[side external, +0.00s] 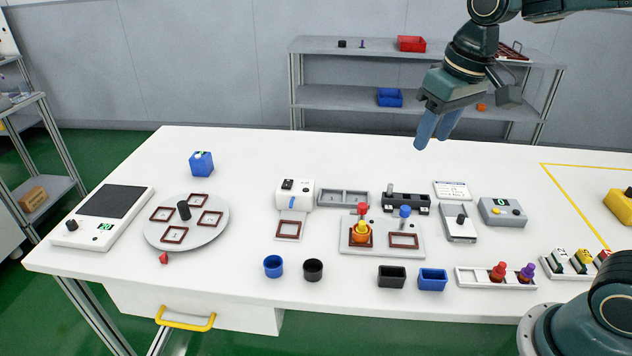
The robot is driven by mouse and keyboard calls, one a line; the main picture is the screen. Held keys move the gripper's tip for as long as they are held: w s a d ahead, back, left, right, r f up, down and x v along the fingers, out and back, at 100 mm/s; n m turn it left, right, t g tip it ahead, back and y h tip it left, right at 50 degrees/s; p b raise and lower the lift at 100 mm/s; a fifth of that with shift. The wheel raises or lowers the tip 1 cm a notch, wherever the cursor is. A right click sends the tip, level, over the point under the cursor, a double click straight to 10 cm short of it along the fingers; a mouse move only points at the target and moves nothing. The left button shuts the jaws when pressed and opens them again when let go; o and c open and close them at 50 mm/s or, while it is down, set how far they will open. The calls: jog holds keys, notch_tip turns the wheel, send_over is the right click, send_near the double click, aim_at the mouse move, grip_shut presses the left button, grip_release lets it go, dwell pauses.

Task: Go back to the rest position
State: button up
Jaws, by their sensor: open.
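My gripper (437,130) hangs in the air above the back of the white table (300,150), right of the middle. Its two blue-grey fingers point down and a little left. The jaws are open and nothing shows between them. No object touches the fingers.
A grey plate (375,248) with an orange-yellow piece (361,232) lies mid-table. Left is a round turntable (187,248); right are a grey box (503,212) and a rack with red and purple pegs (470,278). A shelf (345,100) stands behind. The table's back middle is clear.

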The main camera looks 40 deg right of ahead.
jog(key=s+f+t, duration=0.1)
jog(key=s+t, duration=0.2)
jog(key=s, duration=1.2)
jog(key=shift+d+n, duration=0.25)
jog(key=shift+n, duration=0.15)
